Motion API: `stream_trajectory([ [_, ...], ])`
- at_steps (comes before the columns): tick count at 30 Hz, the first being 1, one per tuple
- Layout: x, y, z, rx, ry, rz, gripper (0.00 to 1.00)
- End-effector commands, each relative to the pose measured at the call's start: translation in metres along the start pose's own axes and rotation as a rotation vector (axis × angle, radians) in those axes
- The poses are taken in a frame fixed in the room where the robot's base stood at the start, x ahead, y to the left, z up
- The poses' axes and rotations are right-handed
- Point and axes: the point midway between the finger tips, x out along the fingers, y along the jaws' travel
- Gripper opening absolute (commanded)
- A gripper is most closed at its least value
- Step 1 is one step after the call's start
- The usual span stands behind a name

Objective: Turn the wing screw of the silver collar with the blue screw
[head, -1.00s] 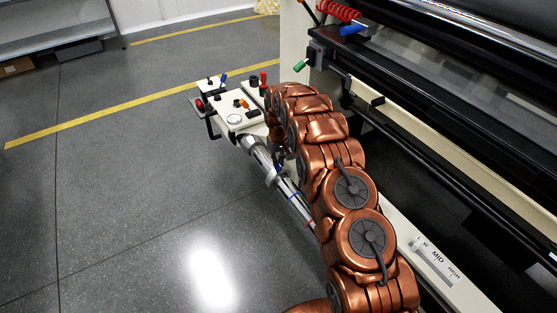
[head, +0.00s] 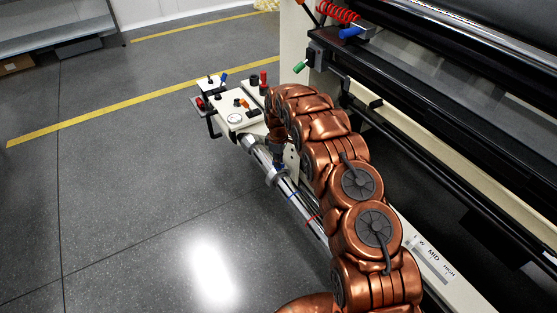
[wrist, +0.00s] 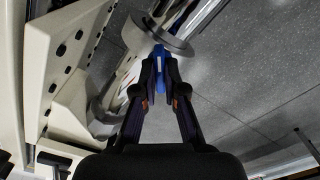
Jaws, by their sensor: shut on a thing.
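The silver collar (wrist: 158,32) shows in the wrist view as a grey disc just beyond my fingertips. Its blue wing screw (wrist: 160,54) points toward me and sits between the tips of my gripper (wrist: 161,68). The gripper is shut on this blue screw, and the fingers hide part of it. In the head view the silver collar (head: 277,176) sits around a shiny bar below the control panel. My copper arm reaches to it from the right, and its links largely hide the gripper and screw there.
A control panel (head: 235,119) with knobs and a gauge stands at the bar's far end. The bar (head: 300,203) carries blue and red bands. The large machine with black rollers (head: 440,75) fills the right. Open grey floor (head: 130,190) lies to the left.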

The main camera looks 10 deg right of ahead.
Motion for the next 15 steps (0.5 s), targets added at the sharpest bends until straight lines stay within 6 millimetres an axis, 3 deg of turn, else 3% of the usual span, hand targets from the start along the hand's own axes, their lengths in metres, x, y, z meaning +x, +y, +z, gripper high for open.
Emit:
stream_trajectory([
  [15, -0.0003, -0.0003, 0.0008, -0.270, -0.001, -0.002, 0.00],
])
